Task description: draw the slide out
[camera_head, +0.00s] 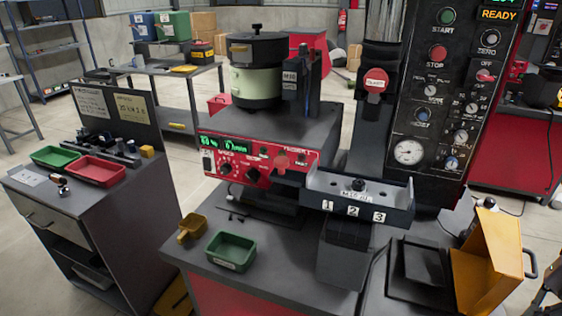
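A dark grey slide block (392,215), with labels 1, 2 and 3 on its front face, sits at the front of the machine. A small black knob (359,185) and a white label show in its channel. I cannot tell how far the slide is drawn out. The red feeder control box (240,160), with a green display, stands to its left. A black-lidded bowl (256,85) with a pale green body is above the box. Neither of my grippers is in view.
A green tray (231,251) and a yellow scoop (192,227) lie on the bench at left front. An orange bin (488,262) stands at right, below the black control panel (445,110). A side cabinet (75,215) holds a red tray (96,170) and another green tray (55,156).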

